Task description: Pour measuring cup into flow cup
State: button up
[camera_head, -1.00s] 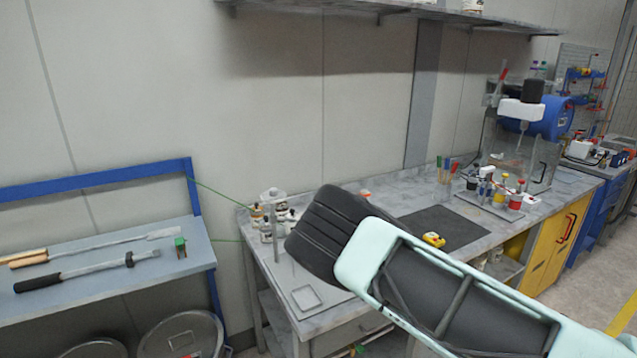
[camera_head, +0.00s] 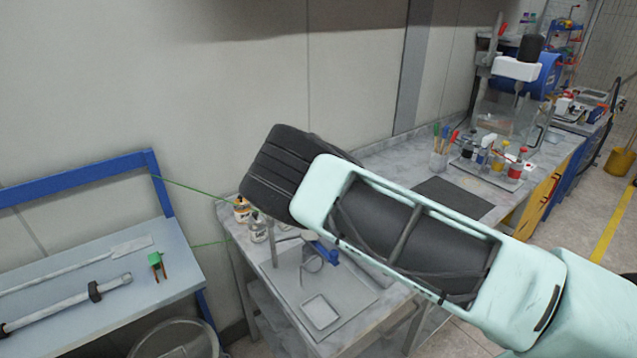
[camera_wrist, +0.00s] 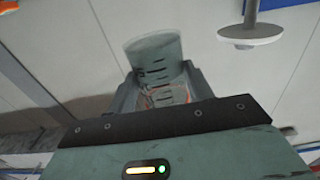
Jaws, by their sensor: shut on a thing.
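The measuring cup (camera_wrist: 153,58), translucent grey-green with black graduation marks, is between the fingers of my gripper (camera_wrist: 165,88) in the wrist view. The gripper is shut on it, and the cup's lower part is partly covered by the fingers. In the head view my arm hides the gripper and the cup. I cannot make out the flow cup for sure. A thin upright stand (camera_head: 273,245) is on the near bench end, with a small blue part (camera_head: 322,250) beside it. A pale disc on a stem (camera_wrist: 251,36) shows at upper right in the wrist view; I cannot tell what it is.
A square tray (camera_head: 320,312) lies at the bench's near end, with small bottles (camera_head: 242,210) behind the stand. A dark mat (camera_head: 452,197), a brush holder (camera_head: 439,160) and a tray of bottles (camera_head: 515,170) are farther right. A blue-framed table (camera_head: 90,262) holds tools at left.

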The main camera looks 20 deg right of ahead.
jog(key=shift+w+f, duration=0.1)
jog(key=shift+d+f+n+b, duration=0.2)
jog(key=shift+f+n+b, duration=0.2)
jog(key=shift+n+b, duration=0.45)
jog(key=shift+w+d+f+n+b, duration=0.1)
jog(key=shift+d+f+n+b, duration=0.3)
jog(key=shift+n, duration=0.5)
jog(key=shift+w+d+f+n+b, duration=0.1)
jog(key=shift+d+n+b, duration=0.05)
jog(key=shift+n+b, duration=0.6)
jog(key=n+b, duration=0.2)
jog(key=n, duration=0.1)
jog(key=n+b, duration=0.1)
jog(key=n, duration=0.1)
jog(key=shift+w+d+f+b, duration=0.1)
jog(key=shift+d+f+b, duration=0.2)
jog(key=shift+f+b, duration=0.05)
jog(key=shift+r+n, duration=0.15)
jog(key=shift+n, duration=0.45)
jog(key=shift+r+n, duration=0.35)
jog(key=shift+n, duration=0.45)
